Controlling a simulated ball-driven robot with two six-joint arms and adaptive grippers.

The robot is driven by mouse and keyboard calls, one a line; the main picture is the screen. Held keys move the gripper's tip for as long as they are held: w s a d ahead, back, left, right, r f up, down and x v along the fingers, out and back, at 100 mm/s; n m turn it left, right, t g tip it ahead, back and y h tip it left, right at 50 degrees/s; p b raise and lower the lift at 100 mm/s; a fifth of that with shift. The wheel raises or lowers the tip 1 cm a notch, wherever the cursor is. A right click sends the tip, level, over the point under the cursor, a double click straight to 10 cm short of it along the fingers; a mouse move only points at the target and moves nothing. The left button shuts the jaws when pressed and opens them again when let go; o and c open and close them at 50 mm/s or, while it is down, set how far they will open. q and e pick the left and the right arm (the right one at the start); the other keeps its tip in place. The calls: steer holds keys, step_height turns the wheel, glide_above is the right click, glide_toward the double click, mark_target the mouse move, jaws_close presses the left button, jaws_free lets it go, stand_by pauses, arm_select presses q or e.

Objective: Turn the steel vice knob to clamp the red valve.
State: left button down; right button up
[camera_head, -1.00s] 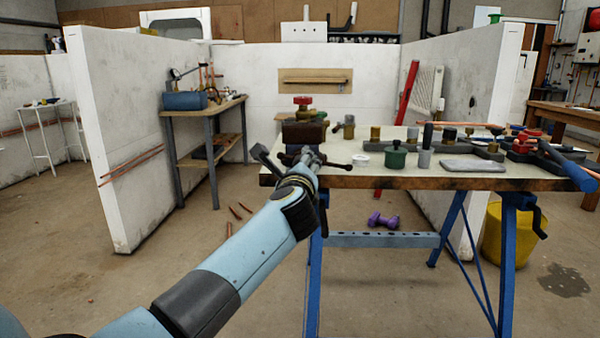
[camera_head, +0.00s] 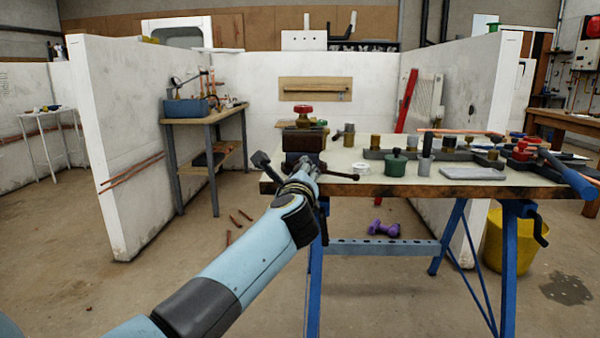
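The red valve (camera_head: 303,112) sits upright on top of the dark vice (camera_head: 303,142), at the left end of the workbench. A dark bar with a rounded end (camera_head: 336,173) shows at the front of the vice, just right of my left gripper. My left gripper (camera_head: 288,168) is in front of the vice and overlaps its lower part in the picture. One dark finger sticks out to the left, and the rest lies over the vice. I cannot tell whether it touches the steel knob, which is hidden or too small to make out. My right gripper is not in view.
The workbench (camera_head: 400,189) holds a white ring (camera_head: 363,169), a green pot (camera_head: 396,163), a grey slab (camera_head: 473,174) and several fittings right of the vice. Purple dumbbells (camera_head: 383,228) lie on the floor below. A yellow bucket (camera_head: 505,243) stands at the right.

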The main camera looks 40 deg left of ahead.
arm_select(q)
steer(key=shift+r+m+p, duration=0.1)
steer(key=shift+m+p, duration=0.2)
steer(key=m+p, duration=0.8)
steer(key=m, duration=0.4)
steer(key=shift+m, duration=0.3)
steer(key=m+p, duration=0.7)
steer(key=m, duration=0.8)
steer(key=shift+p, duration=0.4)
steer(key=c, duration=1.2)
jaws_free()
steer(key=shift+d+f, duration=0.1)
steer(key=shift+f, duration=0.2)
steer(key=shift+o, duration=0.2)
steer(key=shift+r, duration=0.1)
steer(key=shift+s, duration=0.1)
steer(key=p+v, duration=0.3)
steer(key=v, duration=0.3)
steer(key=shift+s, duration=0.35)
